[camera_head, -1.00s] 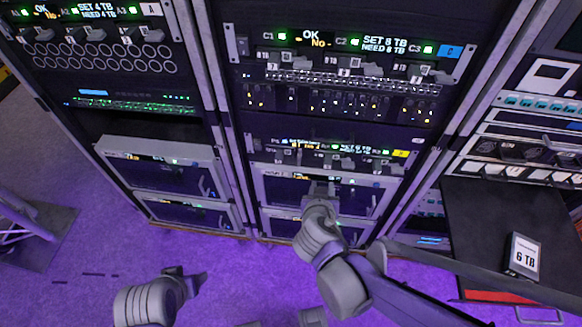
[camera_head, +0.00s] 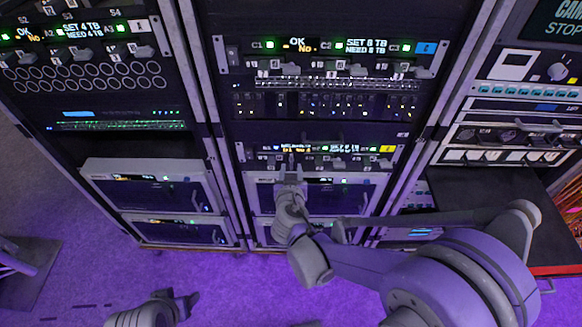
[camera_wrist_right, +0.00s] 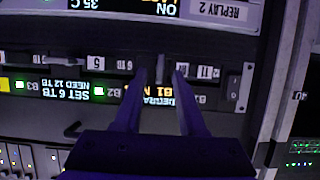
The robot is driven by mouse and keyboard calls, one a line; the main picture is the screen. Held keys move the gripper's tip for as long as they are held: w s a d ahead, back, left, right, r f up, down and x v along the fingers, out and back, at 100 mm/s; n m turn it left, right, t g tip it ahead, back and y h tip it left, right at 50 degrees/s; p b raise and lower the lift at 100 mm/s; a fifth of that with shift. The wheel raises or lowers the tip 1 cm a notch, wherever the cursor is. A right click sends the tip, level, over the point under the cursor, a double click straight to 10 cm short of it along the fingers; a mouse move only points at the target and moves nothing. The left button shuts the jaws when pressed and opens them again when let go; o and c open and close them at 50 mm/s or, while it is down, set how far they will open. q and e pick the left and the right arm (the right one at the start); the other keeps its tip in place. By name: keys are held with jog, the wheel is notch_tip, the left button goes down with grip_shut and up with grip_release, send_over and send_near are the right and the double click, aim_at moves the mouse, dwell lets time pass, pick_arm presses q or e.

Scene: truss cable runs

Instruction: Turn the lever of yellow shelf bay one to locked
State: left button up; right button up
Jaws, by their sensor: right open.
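The yellow shelf, marked by a yellow label (camera_head: 387,149), is a narrow dark row in the middle rack. My right gripper (camera_head: 291,166) is at the left part of this row. In the right wrist view, which shows the shelf upside down, the gripper (camera_wrist_right: 166,75) is open. Its two fingers stand either side of a small grey lever-like piece (camera_wrist_right: 163,94), near the B1 text. I cannot tell whether they touch it or which way it is turned. My left gripper (camera_head: 181,303) is low at the left, away from the racks; its jaws are unclear.
A replay unit (camera_head: 362,200) sits right below the yellow shelf. A blue-labelled shelf (camera_head: 426,48) is above it. Another rack with a grey-framed unit (camera_head: 125,167) stands left. A dark worktop (camera_head: 500,200) is at the right, partly behind my right arm. Purple floor is open in front.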

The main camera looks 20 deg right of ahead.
jog(key=shift+x, duration=1.2)
grip_shut()
